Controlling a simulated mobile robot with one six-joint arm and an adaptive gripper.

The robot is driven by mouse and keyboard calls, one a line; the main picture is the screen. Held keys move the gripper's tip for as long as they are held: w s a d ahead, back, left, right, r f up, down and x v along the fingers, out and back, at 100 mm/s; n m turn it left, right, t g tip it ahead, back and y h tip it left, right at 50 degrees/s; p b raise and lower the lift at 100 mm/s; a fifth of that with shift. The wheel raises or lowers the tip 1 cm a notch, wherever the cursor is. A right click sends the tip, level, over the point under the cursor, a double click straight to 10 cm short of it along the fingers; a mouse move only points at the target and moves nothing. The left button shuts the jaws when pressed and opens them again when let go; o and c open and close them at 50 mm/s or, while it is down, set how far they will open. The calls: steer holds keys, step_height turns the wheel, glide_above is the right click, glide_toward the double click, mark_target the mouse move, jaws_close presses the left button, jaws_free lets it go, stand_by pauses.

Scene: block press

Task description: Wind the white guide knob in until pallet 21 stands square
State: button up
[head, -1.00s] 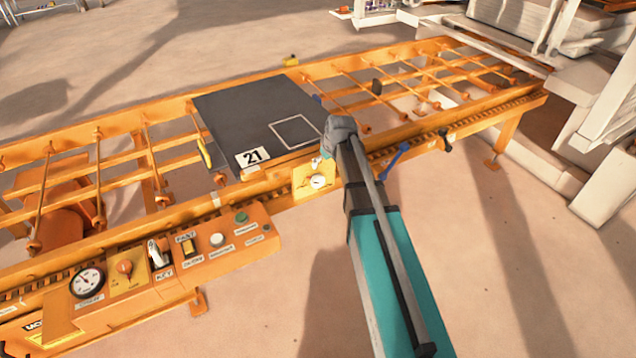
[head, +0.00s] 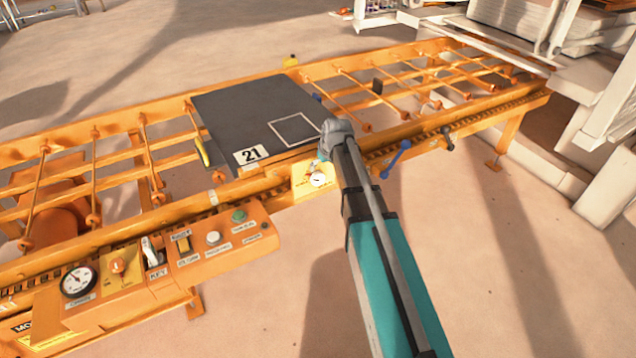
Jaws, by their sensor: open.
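Pallet 21 (head: 235,115), a dark grey plate with a white "21" label and a pale square outline, lies on the orange roller conveyor. Its edges look roughly in line with the rails; I cannot tell whether it stands exactly square. A small round white piece with a dark mark (head: 318,181) sits on a yellow block at the near rail, beside the pallet's front edge; I cannot tell whether it is the guide knob or a dial. My gripper (head: 321,161) is just above that block, mostly hidden behind my wrist. Its jaws are open; contact with the knob cannot be made out.
A blue lever (head: 395,160) and a dark lever (head: 447,138) stick out from the near rail. The floor in front right is clear.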

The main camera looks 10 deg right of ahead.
mark_target(319, 175)
steer(key=shift+b+x, duration=3.95)
steer(key=shift+x, duration=0.6)
steer(key=c, duration=1)
